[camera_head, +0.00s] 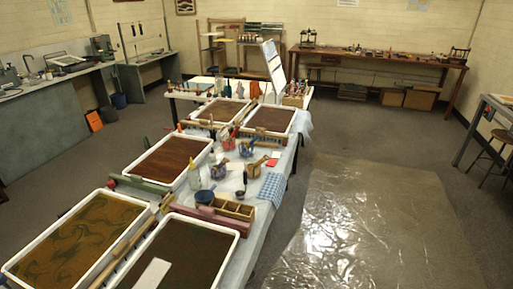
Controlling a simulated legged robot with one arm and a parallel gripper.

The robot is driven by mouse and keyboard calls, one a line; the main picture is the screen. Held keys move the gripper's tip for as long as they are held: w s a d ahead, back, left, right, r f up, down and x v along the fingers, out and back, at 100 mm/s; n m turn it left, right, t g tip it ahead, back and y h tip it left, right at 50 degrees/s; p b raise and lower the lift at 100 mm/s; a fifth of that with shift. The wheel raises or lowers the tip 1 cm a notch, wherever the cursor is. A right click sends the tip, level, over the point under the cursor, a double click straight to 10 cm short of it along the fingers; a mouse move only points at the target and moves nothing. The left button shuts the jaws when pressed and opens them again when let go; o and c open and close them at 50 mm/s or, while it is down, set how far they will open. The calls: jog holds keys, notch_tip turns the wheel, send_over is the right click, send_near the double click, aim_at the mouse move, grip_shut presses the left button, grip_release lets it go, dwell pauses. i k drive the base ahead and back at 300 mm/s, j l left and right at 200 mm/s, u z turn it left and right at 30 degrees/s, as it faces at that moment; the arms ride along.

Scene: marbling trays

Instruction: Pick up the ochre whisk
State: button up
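I cannot pick out the ochre whisk for sure. A tan, stick-like thing (259,162) lies among the tools on the cloth-covered table, and another orange-brown thing (167,202) sits by the rims of the front trays. Both are too small to tell whether either is a whisk. My gripper is not in view.
White-rimmed marbling trays fill the long table, including a patterned one (13,264), a dark one (238,236) and a brown one (142,182). A wooden box (238,212) and blue pot (204,196) stand between them. Shiny sheeting (385,225) covers the open floor at right.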

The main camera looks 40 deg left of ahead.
aim_at(264, 159)
jog(key=i+j+u, duration=0.1)
jog(key=i+u, duration=0.25)
jog(key=u, duration=0.15)
jog(key=i+l+u, duration=0.1)
jog(key=i+u, duration=0.35)
jog(key=i+l+u, duration=0.15)
jog(key=u, duration=0.35)
jog(key=i+l+u, duration=0.3)
jog(key=u, duration=0.2)
jog(key=i+l+u, duration=0.5)
jog(key=u, duration=0.25)
jog(key=i+l+u, duration=0.15)
jog(key=l+u, duration=0.2)
jog(key=i+l+u, duration=0.1)
jog(key=l+u, duration=0.3)
jog(key=l, duration=0.1)
